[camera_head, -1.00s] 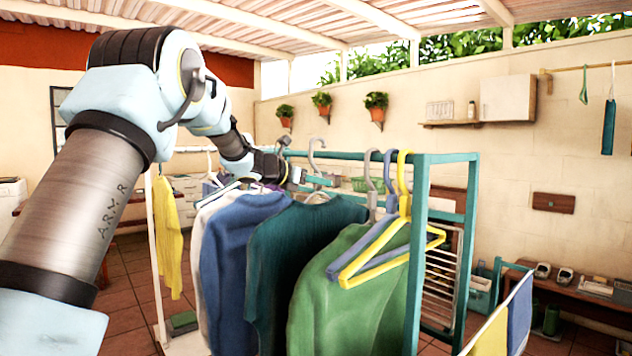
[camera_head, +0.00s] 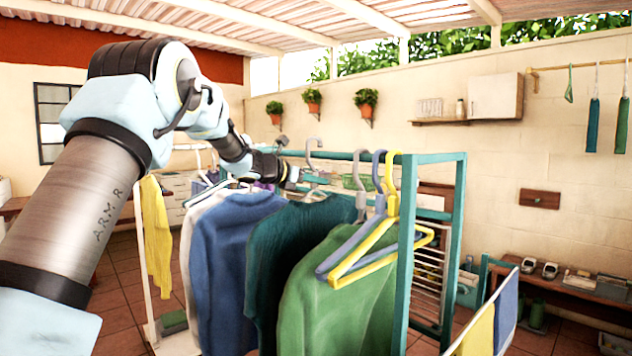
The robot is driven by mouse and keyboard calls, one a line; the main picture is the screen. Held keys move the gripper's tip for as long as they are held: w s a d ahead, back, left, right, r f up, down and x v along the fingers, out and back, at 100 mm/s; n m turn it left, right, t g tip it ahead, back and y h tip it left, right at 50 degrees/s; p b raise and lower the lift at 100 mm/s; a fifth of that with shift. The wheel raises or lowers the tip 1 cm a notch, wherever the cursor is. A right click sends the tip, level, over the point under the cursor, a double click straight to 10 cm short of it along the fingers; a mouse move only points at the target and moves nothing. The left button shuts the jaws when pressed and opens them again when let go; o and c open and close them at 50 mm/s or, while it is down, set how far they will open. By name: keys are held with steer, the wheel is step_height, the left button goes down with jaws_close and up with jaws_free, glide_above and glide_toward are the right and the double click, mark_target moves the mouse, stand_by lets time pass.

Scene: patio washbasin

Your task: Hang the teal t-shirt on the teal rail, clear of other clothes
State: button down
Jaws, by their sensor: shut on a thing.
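The teal t-shirt (camera_head: 285,245) hangs upright in the middle of the rack, between a blue garment and a green one. Its hanger has a grey hook (camera_head: 314,146) that shows at the height of the teal rail (camera_head: 340,155); I cannot tell if the hook rests on it. My gripper (camera_head: 297,178) is at the hanger, just above the shirt's collar, and is shut on it. The fingertips are small and partly hidden. The shirt overlaps the green garment in the picture, and I cannot tell if they touch.
A blue garment (camera_head: 235,250) hangs left, a green garment (camera_head: 340,300) right. Grey-blue (camera_head: 352,245) and yellow (camera_head: 385,245) hangers are at the near end of the rail, by the teal post (camera_head: 405,260). A yellow cloth (camera_head: 156,240) hangs further left on a white frame.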

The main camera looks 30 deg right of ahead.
steer(key=shift+f, duration=0.15)
steer(key=shift+f+b, duration=1.1)
steer(key=shift+b, duration=0.05)
steer(key=c, duration=0.7)
jaws_free()
steer(key=shift+f, duration=0.1)
steer(key=shift+a, duration=0.1)
steer(key=shift+a+f+b+v, duration=0.1)
steer(key=shift+f+b+v, duration=0.55)
steer(key=shift+v, duration=1.3)
steer(key=shift+a+f+b+v, duration=0.1)
steer(key=shift+f+b+v, duration=0.15)
steer(key=shift+b+v, duration=1.2)
steer(key=shift+a+f+b+v, duration=0.1)
steer(key=shift+f+b+v, duration=0.35)
steer(key=shift+v, duration=1.95)
